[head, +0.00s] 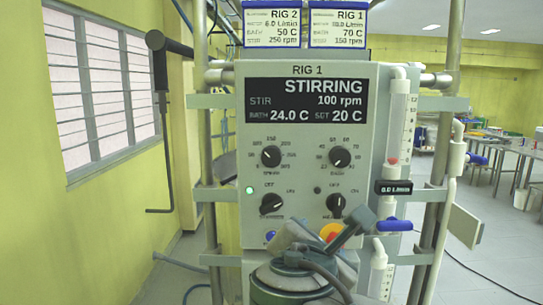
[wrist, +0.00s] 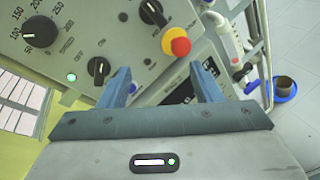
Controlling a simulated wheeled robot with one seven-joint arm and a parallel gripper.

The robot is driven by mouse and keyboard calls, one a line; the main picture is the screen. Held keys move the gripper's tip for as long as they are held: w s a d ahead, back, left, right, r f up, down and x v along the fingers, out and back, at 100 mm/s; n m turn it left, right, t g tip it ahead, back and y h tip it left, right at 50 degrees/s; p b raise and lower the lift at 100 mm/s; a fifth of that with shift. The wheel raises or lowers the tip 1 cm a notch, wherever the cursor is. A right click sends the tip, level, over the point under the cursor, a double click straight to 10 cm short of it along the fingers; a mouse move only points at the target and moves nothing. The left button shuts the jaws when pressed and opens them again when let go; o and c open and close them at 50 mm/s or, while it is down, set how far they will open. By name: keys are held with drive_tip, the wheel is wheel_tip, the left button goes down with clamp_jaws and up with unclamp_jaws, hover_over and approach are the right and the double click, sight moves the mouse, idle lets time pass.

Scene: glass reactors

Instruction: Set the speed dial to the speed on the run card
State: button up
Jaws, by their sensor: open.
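The speed dial (head: 271,156) is the upper left black knob on the RIG 1 panel (head: 255,95). The display (head: 319,101) reads STIRRING, 100 rpm, bath 24.0 C, set 20 C. The RIG 1 run card (head: 338,24) reads 70 C and 150 rpm; its flow line is blurred. My gripper (head: 317,231) is open and empty, low before the panel and below the dial. Its fingers also show in the wrist view (wrist: 160,75).
A RIG 2 card (head: 272,24) reads 250 rpm. A second dial (head: 340,157) and two switches (head: 272,204) (head: 337,205) share the panel; a green lamp (head: 250,190) is lit. A red and yellow stop button (wrist: 176,42) is near my fingers. A flow tube (head: 396,125) stands at right.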

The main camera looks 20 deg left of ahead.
sight(270, 161)
drive_tip(key=s+a+r+n+t+y+p, duration=0.1)
drive_tip(key=s+a+r+n+t+y, duration=0.25)
drive_tip(key=a+r+n, duration=0.55)
drive_tip(key=w+p, duration=0.1)
drive_tip(key=w, duration=0.3)
drive_tip(key=w+a+m+p, duration=0.1)
drive_tip(key=w, duration=0.4)
drive_tip(key=w+m+p, duration=0.1)
drive_tip(key=w, duration=0.3)
drive_tip(key=shift+w+a+r+g+y+p, duration=0.15)
drive_tip(key=shift+a+r+g+y+p, duration=0.1)
drive_tip(key=shift+a+r+g+p, duration=0.1)
drive_tip(key=shift+d, duration=0.1)
drive_tip(key=c, duration=1)
